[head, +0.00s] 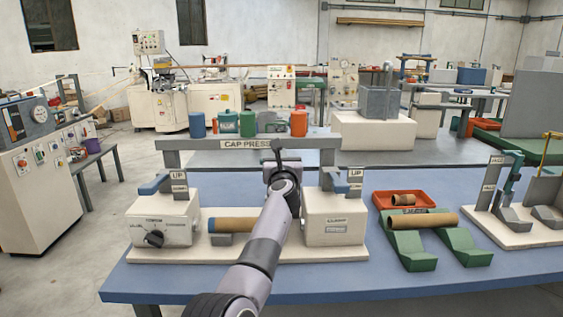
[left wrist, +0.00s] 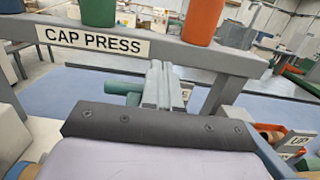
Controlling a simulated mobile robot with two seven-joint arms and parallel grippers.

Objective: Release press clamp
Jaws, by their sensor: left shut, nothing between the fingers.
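The cap press (head: 246,144) stands on the blue table, with a sign on its crossbar that also shows in the left wrist view (left wrist: 93,41). Its right housing (head: 334,222) bears a label that seems to read CLAMP, and a blue lever (head: 333,180) beside an UP plate. The left housing (head: 165,222) has a black knob, another blue lever (head: 154,185) and an UP plate. A brown tube (head: 234,225) with a blue end lies between the housings, partly behind my arm. My left gripper (head: 277,152) is shut and empty below the crossbar, left of the right lever; its fingers show in the left wrist view (left wrist: 160,72).
Coloured caps (head: 299,123) stand along the crossbar. Right of the press are a red tray (head: 405,199), a tube (head: 422,219) on green supports and another fixture (head: 515,228). The table's front strip (head: 400,287) is clear.

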